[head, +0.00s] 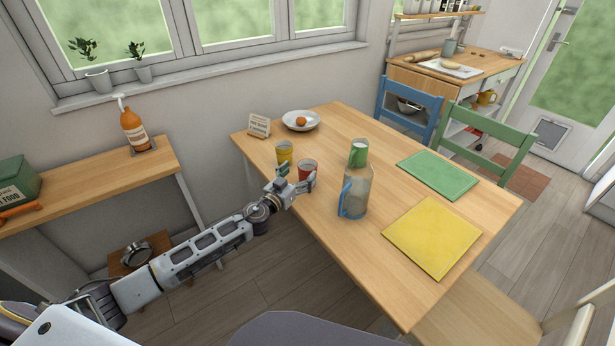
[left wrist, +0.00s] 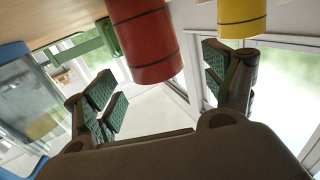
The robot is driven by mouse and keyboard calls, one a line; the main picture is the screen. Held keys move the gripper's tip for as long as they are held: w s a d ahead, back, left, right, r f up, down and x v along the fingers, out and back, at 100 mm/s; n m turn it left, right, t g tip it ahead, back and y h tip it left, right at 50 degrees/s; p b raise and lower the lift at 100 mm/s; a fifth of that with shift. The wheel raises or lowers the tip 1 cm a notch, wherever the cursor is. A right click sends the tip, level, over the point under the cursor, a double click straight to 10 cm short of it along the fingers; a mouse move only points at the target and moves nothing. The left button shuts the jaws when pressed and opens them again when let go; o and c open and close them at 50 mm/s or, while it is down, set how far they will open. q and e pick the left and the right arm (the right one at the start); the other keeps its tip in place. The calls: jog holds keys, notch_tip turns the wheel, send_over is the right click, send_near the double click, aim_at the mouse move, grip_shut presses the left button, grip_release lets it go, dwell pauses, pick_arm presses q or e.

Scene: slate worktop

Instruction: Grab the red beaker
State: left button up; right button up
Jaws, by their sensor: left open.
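The red beaker (head: 307,168) stands on the wooden table near its left edge, just in front of the yellow beaker (head: 284,152). My left gripper (head: 296,182) is open and empty at the table's left edge, right beside the red beaker. In the left wrist view the red beaker (left wrist: 150,45) shows between the two spread fingers (left wrist: 165,90), towards their tips. The yellow beaker (left wrist: 242,16) shows there at the upper right, beyond the other finger. I cannot tell whether a finger touches the red beaker. My right gripper is not in view.
A jug with a blue handle (head: 357,195) and a green cup (head: 358,153) stand to the right. A bowl (head: 301,121) and a small sign (head: 259,126) are further back. Green (head: 438,174) and yellow (head: 433,237) mats lie at the right. The front left tabletop is clear.

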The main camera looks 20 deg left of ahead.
aim_at(307, 165)
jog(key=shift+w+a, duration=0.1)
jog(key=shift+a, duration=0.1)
pick_arm(q)
jog(key=shift+w, duration=0.15)
jog(key=shift+w+d+r, duration=0.1)
jog(key=shift+w+d, duration=0.05)
jog(key=shift+w, duration=0.05)
jog(key=shift+w+d+r+p, duration=0.1)
jog(key=shift+w+d+p, duration=0.2)
jog(key=shift+w, duration=0.35)
jog(key=shift+w+d, duration=0.2)
jog(key=shift+w, duration=0.45)
jog(key=shift+w+d, duration=0.1)
jog(key=shift+w, duration=0.7)
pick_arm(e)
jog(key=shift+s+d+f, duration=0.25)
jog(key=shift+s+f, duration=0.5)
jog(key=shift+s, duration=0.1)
